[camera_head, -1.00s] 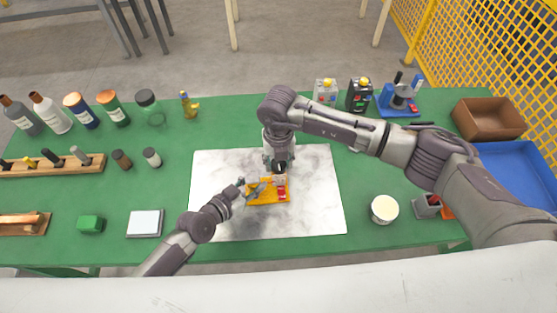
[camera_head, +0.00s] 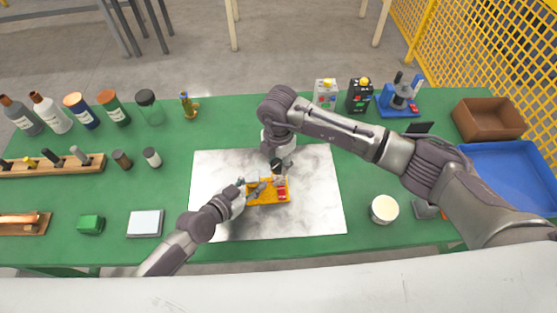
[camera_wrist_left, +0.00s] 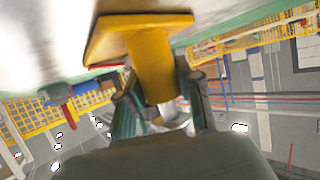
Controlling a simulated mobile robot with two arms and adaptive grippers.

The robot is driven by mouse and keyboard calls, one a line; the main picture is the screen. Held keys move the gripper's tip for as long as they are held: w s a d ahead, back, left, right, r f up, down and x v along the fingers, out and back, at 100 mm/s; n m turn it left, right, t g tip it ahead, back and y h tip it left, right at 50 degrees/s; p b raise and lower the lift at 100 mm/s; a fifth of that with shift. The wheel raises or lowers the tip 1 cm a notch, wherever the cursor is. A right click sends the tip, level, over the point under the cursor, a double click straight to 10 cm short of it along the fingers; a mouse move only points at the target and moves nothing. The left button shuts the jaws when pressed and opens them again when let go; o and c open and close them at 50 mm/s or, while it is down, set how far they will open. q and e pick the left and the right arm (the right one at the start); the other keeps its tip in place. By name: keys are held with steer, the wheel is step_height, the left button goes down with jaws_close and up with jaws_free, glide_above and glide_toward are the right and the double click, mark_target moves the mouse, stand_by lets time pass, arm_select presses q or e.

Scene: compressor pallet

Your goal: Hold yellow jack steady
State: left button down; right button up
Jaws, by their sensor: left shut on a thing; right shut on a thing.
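The yellow jack (camera_head: 264,197) lies on the white marbled mat, with red and pale parts at its right end. My left gripper (camera_head: 247,191) comes in from the left and is shut on the jack's left part. In the left wrist view the jack's yellow post (camera_wrist_left: 152,68) passes between the two fingers (camera_wrist_left: 158,115), below a wide yellow plate. My right gripper (camera_head: 277,163) is just above the jack's right end, shut on a small dark part. That part is mostly hidden by the gripper, and I cannot tell if it touches the jack.
The marbled mat (camera_head: 319,210) is clear around the jack. A white round tub (camera_head: 384,209) stands to its right, and a pale square block (camera_head: 145,223) and a green block (camera_head: 90,224) to its left. Bottles line the back left. A brown bin (camera_head: 489,119) and blue bin (camera_head: 515,174) are at right.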

mark_target(279, 164)
arm_select(q)
steer(key=shift+f, duration=0.1)
arm_select(e)
steer(key=m, duration=0.3)
steer(key=shift+m, duration=2.2)
arm_select(q)
steer(key=shift+s, duration=0.1)
arm_select(e)
steer(key=o, duration=1.2)
steer(key=shift+c, duration=0.2)
step_height(279, 164, up, 12)
arm_select(q)
steer(key=c, duration=0.7)
jaws_free()
